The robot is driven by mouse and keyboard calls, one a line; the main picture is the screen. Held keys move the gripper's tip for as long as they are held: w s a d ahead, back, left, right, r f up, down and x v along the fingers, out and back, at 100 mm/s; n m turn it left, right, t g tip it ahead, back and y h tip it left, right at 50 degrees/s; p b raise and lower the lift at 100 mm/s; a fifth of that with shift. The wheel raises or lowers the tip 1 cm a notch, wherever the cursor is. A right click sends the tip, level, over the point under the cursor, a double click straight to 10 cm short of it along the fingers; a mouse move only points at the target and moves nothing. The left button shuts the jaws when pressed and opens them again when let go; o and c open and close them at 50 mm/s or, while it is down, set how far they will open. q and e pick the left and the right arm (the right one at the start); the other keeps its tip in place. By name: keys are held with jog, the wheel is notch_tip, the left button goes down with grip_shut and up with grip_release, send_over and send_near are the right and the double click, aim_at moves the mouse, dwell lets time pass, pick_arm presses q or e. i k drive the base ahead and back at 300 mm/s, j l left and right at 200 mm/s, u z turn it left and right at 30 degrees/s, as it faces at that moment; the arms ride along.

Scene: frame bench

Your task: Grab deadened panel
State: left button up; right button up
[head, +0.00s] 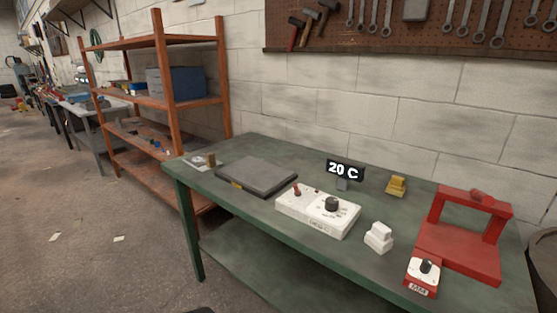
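A flat dark grey panel (258,174) lies on the left part of the green table (240,143). It looks like a thin slab on a darker base, with a small yellowish mark on its front edge. I cannot tell from this view whether it is the deadened panel. Nothing touches it from above. Neither of my grippers shows in the head view.
Right of the panel are a white control box (292,206) with a knob, a "20 C" display (345,170), a yellow block (396,186), a white block (378,238) and a red frame (450,250). Small pieces lie left of the panel. Orange shelves (165,60) stand behind left.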

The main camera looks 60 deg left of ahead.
aim_at(203, 162)
jog(key=u, duration=2.45)
